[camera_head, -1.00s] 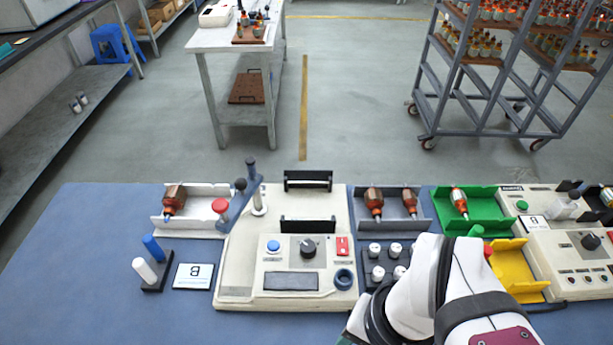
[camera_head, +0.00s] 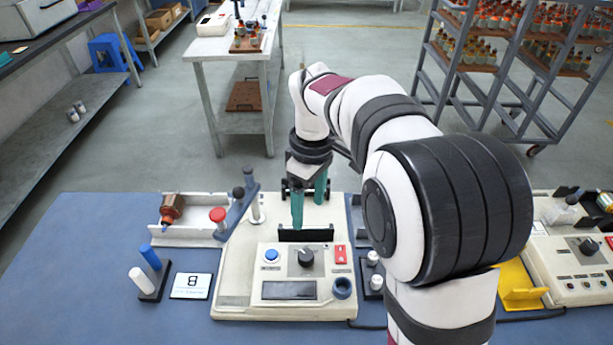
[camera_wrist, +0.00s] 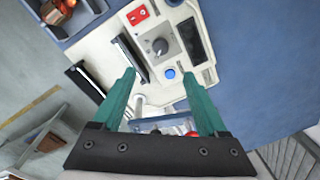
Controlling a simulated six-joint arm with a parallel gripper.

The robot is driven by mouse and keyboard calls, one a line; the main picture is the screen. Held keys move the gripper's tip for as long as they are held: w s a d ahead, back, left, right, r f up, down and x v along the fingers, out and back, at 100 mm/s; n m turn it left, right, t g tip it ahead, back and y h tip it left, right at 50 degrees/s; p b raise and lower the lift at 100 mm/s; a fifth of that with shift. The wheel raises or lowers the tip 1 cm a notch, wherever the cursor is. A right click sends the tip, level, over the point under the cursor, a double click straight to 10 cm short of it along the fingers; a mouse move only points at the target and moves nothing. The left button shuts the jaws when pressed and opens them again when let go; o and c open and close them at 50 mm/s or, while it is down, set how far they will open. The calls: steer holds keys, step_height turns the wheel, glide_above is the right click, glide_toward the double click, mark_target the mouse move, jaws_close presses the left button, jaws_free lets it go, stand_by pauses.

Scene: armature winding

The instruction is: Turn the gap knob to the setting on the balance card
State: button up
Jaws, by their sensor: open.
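The gap knob (camera_head: 306,257) is a dark round knob on the cream machine (camera_head: 232,282), between a blue button (camera_head: 271,255) and a red switch (camera_head: 340,254). It also shows in the wrist view (camera_wrist: 159,46), beyond the fingertips. The balance card (camera_head: 190,285) lies on the blue table left of the machine, with a dark mark like "8" or "B". My gripper (camera_head: 309,210) has green fingers pointing down behind the knob, above the machine's black brackets. The fingers are apart and empty, also in the wrist view (camera_wrist: 158,78).
White and blue pegs (camera_head: 149,268) stand beside the card. A dark display (camera_head: 288,290) and a ring (camera_head: 342,288) sit before the knob. My arm hides the trays at right.

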mark_target(307, 254)
steer(key=f, duration=1.5)
steer(key=shift+s+a, duration=0.25)
steer(key=shift+s, duration=0.15)
jaws_close()
